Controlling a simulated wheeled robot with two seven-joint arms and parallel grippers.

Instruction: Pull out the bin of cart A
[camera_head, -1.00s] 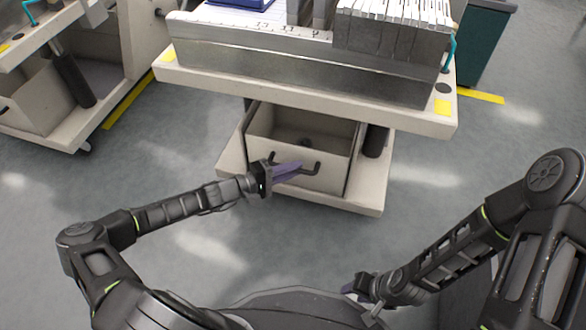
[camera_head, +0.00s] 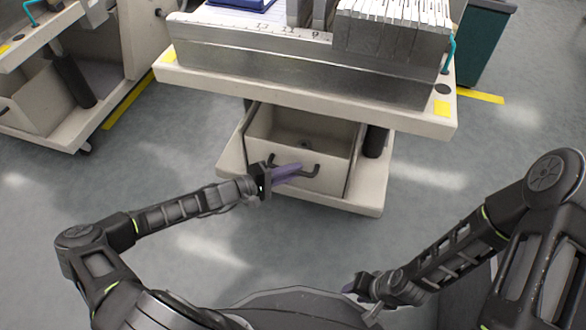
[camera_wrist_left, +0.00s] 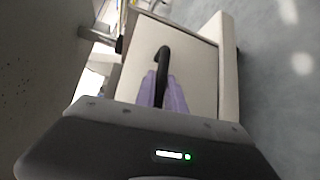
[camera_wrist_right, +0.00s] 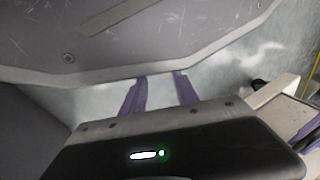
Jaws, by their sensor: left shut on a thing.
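Cart A (camera_head: 290,97) stands ahead of me in the head view, with an open-topped beige bin (camera_head: 328,183) low beneath its top. The bin is partly slid out toward me, and its inside shows. Its front has a black handle (camera_head: 314,171). My left gripper (camera_head: 288,172) is at the bin front, shut on the handle. The left wrist view shows its purple fingers (camera_wrist_left: 166,92) on both sides of the black handle (camera_wrist_left: 163,56). My right gripper (camera_head: 357,285) is low, near my base and away from the cart; its fingers (camera_wrist_right: 160,92) are apart and empty.
A metal feeder block (camera_head: 300,70) with white parts sits on the cart top. Another cart with a bin (camera_head: 40,105) stands at the left. A teal container (camera_head: 482,45) is behind at the right. The grey floor (camera_head: 200,240) before the cart is clear.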

